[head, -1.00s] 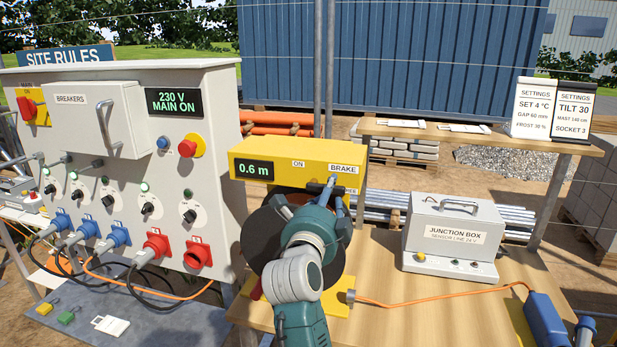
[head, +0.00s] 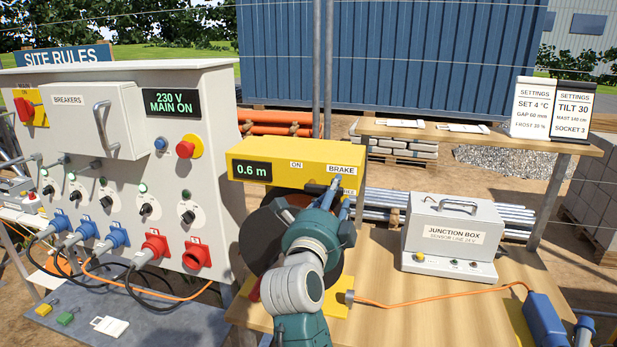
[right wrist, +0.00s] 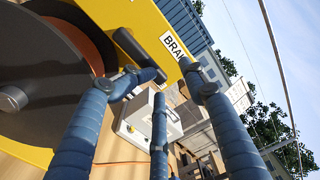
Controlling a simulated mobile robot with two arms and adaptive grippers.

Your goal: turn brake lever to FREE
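The yellow winch box (head: 296,155) carries a display reading 0.6 m and a BRAKE label at its right end. The black brake lever (head: 314,188) sticks out low on its front, below the label; it also shows in the right wrist view (right wrist: 136,52). A partly covered label beside it seems to read FREE. My right gripper (head: 338,188) is at the lever, its blue fingers (right wrist: 158,85) spread apart around the lever's end. I cannot tell whether a finger touches it. My right arm hides part of the dark drum (head: 262,235). My left gripper is out of view.
A grey breaker panel (head: 215,120) with plugs and cables stands at left. A junction box (head: 452,235) sits on the wooden bench (head: 400,325) at right, with an orange cable (head: 440,298) in front. Settings cards (head: 553,108) stand on the back shelf.

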